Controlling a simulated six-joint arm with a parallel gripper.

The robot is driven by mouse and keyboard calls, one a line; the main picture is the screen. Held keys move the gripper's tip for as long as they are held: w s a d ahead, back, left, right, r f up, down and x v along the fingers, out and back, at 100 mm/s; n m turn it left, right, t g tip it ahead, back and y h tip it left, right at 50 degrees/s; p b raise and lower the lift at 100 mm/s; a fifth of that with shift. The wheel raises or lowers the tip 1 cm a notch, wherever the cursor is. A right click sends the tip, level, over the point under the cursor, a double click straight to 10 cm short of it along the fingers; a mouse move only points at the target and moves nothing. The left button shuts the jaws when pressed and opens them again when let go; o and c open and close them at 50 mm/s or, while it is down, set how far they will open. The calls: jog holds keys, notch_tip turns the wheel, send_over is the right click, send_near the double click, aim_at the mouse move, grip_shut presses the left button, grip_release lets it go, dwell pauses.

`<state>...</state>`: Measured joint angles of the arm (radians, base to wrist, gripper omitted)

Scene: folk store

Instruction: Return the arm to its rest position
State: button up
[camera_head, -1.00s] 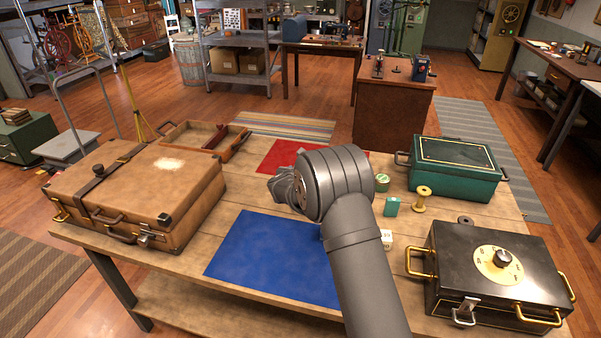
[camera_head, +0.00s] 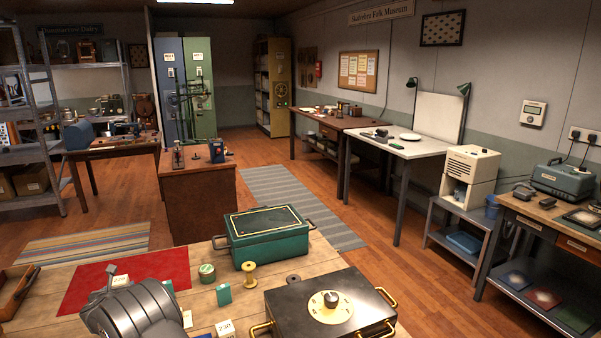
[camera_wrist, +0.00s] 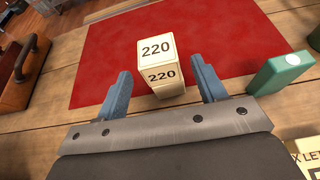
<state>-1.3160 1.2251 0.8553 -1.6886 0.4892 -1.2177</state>
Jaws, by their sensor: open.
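My gripper (camera_wrist: 162,84) is open in the wrist view, with a blue-grey finger on either side and nothing gripped. A cream block marked 220 (camera_wrist: 157,50) stands ahead, between and slightly beyond the fingertips, at the near edge of the red mat (camera_wrist: 215,35). In the head view my arm's grey wrist is at the lower left over the table (camera_head: 45,318), with the gripper (camera_head: 112,270) partly hidden behind it. I cannot tell whether the fingers touch the block.
A green box (camera_head: 268,240), a yellow spool (camera_head: 249,274), a teal block (camera_head: 224,294) and a black case with a dial (camera_head: 300,308) stand on the table. A wooden tray (camera_wrist: 22,75) lies left of the mat.

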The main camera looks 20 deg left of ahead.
aim_at(121, 279)
jog(key=shift+x, duration=2.55)
jog(key=shift+f, duration=0.1)
jog(key=v, duration=1.2)
jog(key=x, duration=1.2)
jog(key=shift+f, duration=0.1)
notch_tip(121, 279, up, 5)
jog(key=shift+w+d+f, duration=0.1)
jog(key=shift+w+d, duration=0.05)
jog(key=w+d+r, duration=0.6)
jog(key=d+r, duration=0.1)
jog(key=d, duration=0.3)
jog(key=s+d+f, duration=0.1)
jog(key=s+d, duration=0.3)
jog(key=d, duration=0.3)
jog(key=s+d+f, duration=0.2)
jog(key=s+d, duration=0.2)
jog(key=d, duration=0.3)
jog(key=s+d+f+m, duration=0.1)
jog(key=s+d, duration=0.3)
jog(key=d, duration=0.4)
jog(key=shift+f+t+h, duration=0.4)
jog(key=shift+f, duration=0.25)
